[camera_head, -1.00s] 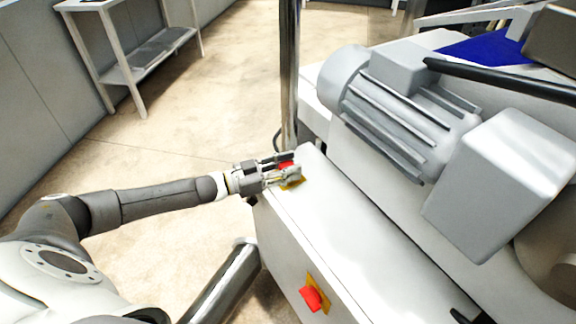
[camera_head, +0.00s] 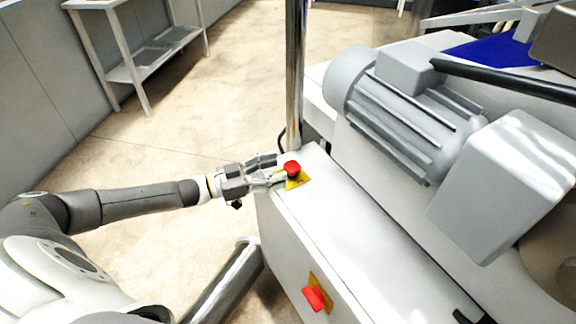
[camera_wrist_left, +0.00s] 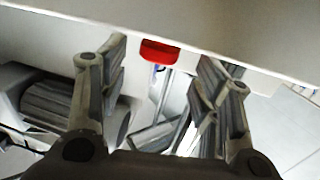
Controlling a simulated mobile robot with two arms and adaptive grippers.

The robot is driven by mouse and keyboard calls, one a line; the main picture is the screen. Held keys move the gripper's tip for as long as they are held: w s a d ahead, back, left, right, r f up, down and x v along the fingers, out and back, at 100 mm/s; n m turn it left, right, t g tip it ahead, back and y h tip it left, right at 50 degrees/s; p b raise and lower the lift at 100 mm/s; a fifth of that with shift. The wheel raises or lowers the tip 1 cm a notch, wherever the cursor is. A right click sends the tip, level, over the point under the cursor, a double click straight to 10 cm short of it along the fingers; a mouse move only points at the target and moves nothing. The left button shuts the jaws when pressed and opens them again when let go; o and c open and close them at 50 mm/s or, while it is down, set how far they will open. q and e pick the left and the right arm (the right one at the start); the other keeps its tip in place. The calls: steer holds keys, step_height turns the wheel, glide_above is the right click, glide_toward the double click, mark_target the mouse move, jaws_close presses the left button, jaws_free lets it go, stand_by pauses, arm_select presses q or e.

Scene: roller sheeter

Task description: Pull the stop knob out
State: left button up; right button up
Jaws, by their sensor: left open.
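The stop knob (camera_head: 292,168) is a red mushroom-shaped button on a yellow plate, at the near left corner of the white machine's top. My left gripper (camera_head: 272,172) is open just left of the knob, with its fingertips pointing at it. Nothing is held. In the left wrist view the red knob (camera_wrist_left: 160,51) shows beyond and between the two spread fingers of the left gripper (camera_wrist_left: 166,75), apart from them. The picture there appears upside down, with the knob below the pale surface. My right gripper is not in view.
A second red control (camera_head: 314,298) on a yellow plate sits on the machine's front face. A grey motor (camera_head: 400,112) stands to the right of the knob. A shiny upright post (camera_head: 294,75) rises behind it. A metal shelf table (camera_head: 150,62) is at the far left.

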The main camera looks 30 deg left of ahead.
arm_select(q)
steer(key=v, duration=0.6)
steer(key=shift+s+a, duration=0.25)
steer(key=shift+s, duration=0.05)
steer(key=shift+w+r, duration=0.1)
